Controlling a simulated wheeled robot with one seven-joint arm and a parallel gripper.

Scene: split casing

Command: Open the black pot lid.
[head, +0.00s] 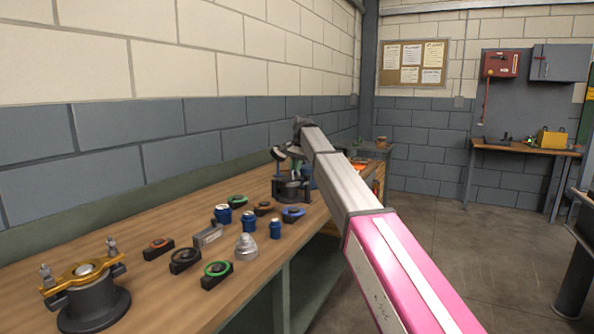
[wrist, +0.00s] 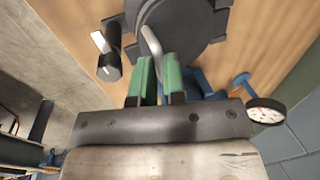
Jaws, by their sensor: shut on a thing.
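The black pot (head: 291,190) stands on the far part of the wooden bench, partly hidden by my arm. Its dark round lid (wrist: 185,25) fills the top middle of the wrist view. A grey curved handle (wrist: 151,40) rises from the lid. My gripper (wrist: 160,65) has green fingers shut on this handle. In the head view my gripper (head: 295,169) is just above the pot, small and partly hidden. I cannot tell whether the lid is raised from the pot.
A dark clamp-like part with a pale lever (wrist: 108,58) is beside the lid. A white-faced gauge (wrist: 265,113) is right of my fingers. Several coloured ring parts and blue jars (head: 222,214) lie nearer on the bench (head: 175,225). A pot with a gold bar (head: 88,290) stands at near left.

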